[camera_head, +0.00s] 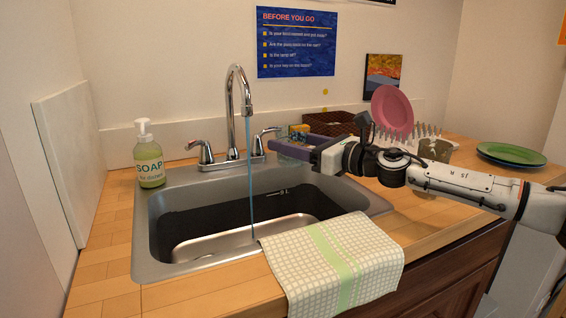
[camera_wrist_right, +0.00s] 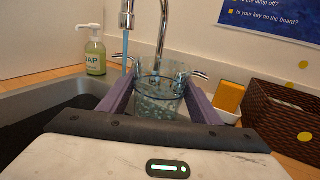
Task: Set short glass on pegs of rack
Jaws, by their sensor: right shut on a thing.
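The short glass (camera_wrist_right: 158,97) is clear with a pale bluish tint and sits between the two purple fingers of my right gripper (camera_wrist_right: 156,88) in the right wrist view. My right gripper (camera_head: 284,144) is shut on it and holds it above the back right rim of the sink in the head view, where the glass (camera_head: 290,152) shows only faintly. The rack (camera_head: 431,131) with its rows of pegs stands on the counter to the right, partly hidden behind my right arm. A pink plate (camera_head: 392,109) stands upright at the rack. My left gripper is not in view.
The faucet (camera_head: 233,100) runs a stream into the sink (camera_head: 150,235). A soap bottle (camera_head: 149,160) stands left. A brown basket (camera_head: 329,122) and a yellow sponge (camera_wrist_right: 229,97) are behind the gripper. Green plates (camera_head: 511,154) lie far right; a towel (camera_head: 333,262) hangs over the front edge.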

